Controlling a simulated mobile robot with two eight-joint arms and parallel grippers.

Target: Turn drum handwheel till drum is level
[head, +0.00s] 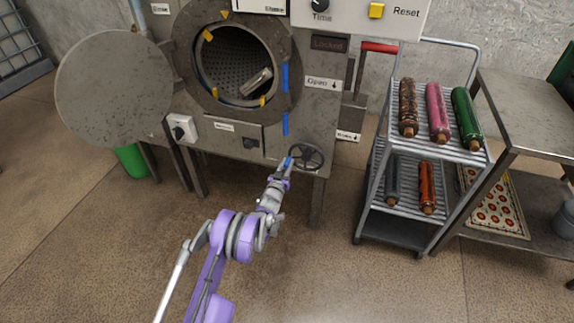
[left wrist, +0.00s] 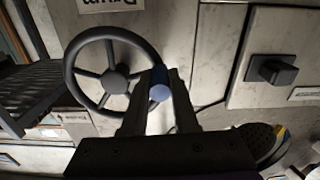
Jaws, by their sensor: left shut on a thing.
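The dark drum handwheel (head: 306,152) sits low on the right of the grey machine's front. It fills the upper left of the left wrist view (left wrist: 105,76), with several spokes and a hub. My left gripper (head: 289,163) is at the wheel's left rim. Its fingers (left wrist: 157,88) are shut on a blue knob (left wrist: 160,92) at the rim. The drum (head: 231,70) shows through the round opening, perforated, with a light metallic piece inside low on the right. Yellow marks sit around the ring and blue strips (head: 285,76) beside it. My right gripper is out of view.
The round drum door (head: 114,85) hangs open at left. A wire cart (head: 403,215) with rolled rugs stands right of the machine, beside a metal table (head: 535,110). A green bin (head: 131,161) is under the door. The floor in front is clear.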

